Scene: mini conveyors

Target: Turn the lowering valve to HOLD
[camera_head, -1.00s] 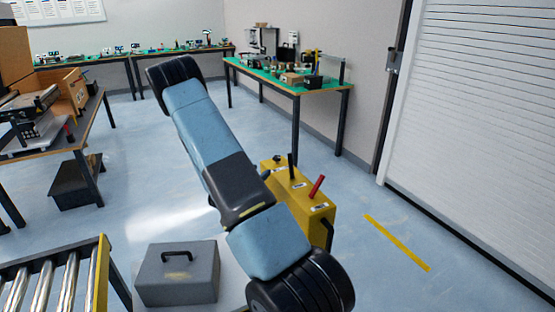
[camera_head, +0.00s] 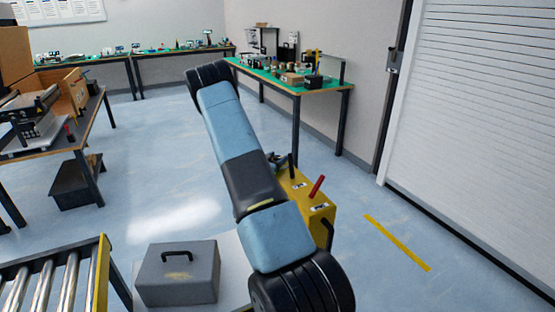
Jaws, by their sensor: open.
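A yellow control box (camera_head: 319,222) stands right of my arm, partly hidden behind it. A red lever (camera_head: 317,186) stands tilted on its top, and a dark upright lever (camera_head: 292,168) stands further back. White labels lie beside them, too small to read. I cannot tell which control is the lowering valve. My gripper (camera_head: 277,161) shows only in part past the edge of my arm, at the far end of the box, beside the dark lever. It is open. Whether it touches any control is hidden.
A grey case with a handle (camera_head: 178,275) sits on a pale surface in front. A roller conveyor (camera_head: 48,285) is at lower left. A green-topped bench (camera_head: 300,88) stands behind, and a shutter door (camera_head: 480,130) at right. The floor right of the box is clear.

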